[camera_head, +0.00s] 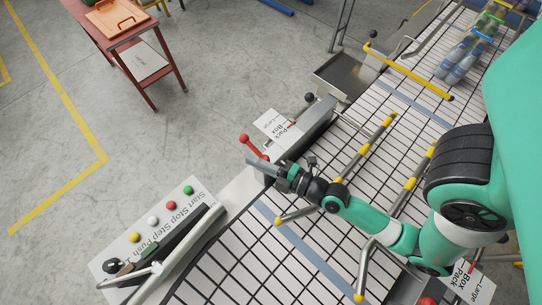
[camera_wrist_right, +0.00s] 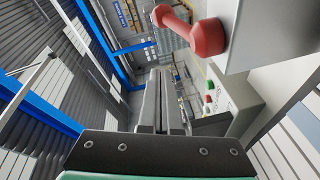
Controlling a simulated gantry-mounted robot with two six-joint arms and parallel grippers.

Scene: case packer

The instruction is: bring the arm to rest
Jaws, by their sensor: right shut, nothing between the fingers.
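My right arm (camera_head: 375,220) reaches in from the right over the slatted conveyor in the head view. Its gripper (camera_head: 252,160) points left and is shut and empty, beside a red-knobbed lever (camera_head: 252,147) at the conveyor's side rail. In the right wrist view the two fingers (camera_wrist_right: 160,80) lie together with nothing between them. The red lever knob (camera_wrist_right: 205,38) shows close to the upper right of the fingers there, apart from them in the picture. I cannot tell the exact gap. My left gripper is not in view.
A control panel (camera_head: 110,270) with coloured buttons stands at the lower left. Yellow-tipped guide rails (camera_head: 365,150) cross the conveyor (camera_head: 310,255). Bottles (camera_head: 455,70) stand at the upper right. A red table (camera_head: 140,35) is at the upper left, with open floor (camera_head: 150,130) below it.

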